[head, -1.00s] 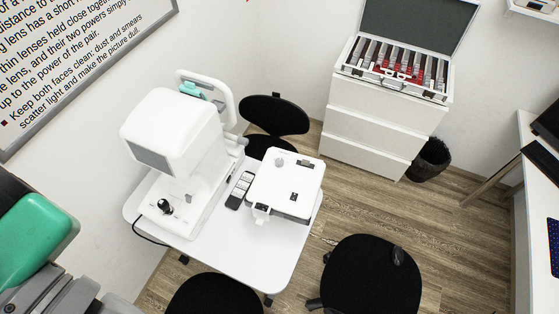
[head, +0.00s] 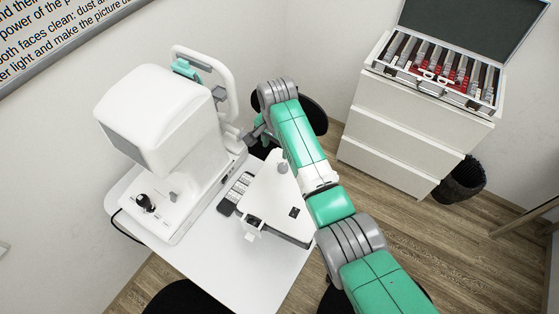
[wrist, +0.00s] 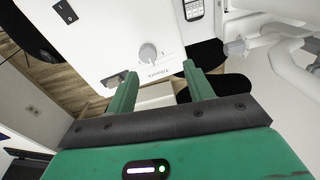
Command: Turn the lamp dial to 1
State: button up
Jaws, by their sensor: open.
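The dial is a round grey knob (wrist: 148,53) with a pointer line, on the white box. Small marks and a printed word lie beside it, too small to read, so I cannot tell its setting. The white box (head: 268,188) stands on the white table (head: 196,258); it also fills the upper middle of the wrist view (wrist: 108,38).
A tall white eye instrument (head: 160,120) with a black knob (head: 143,201) stands left of the box. A dark remote (head: 236,194) lies between them. A black chair (head: 305,115) is behind the table. A white drawer unit (head: 400,135) with an open lens case (head: 440,75) stands right.

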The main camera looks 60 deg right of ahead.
aim_at(282, 167)
jog(key=shift+s+d+f+m+g+y, duration=0.2)
jog(key=shift+s+f, duration=0.2)
jog(key=shift+s, duration=0.15)
jog(key=shift+s+d+f+m+g+y, duration=0.1)
jog(key=shift+s+d+f, duration=0.1)
jog(key=shift+s+f, duration=0.3)
jog(key=shift+a+f, duration=0.1)
notch_tip(282, 167, down, 8)
jog(key=shift+r+b, duration=0.25)
jog(key=shift+b, duration=0.45)
jog(key=c, duration=1)
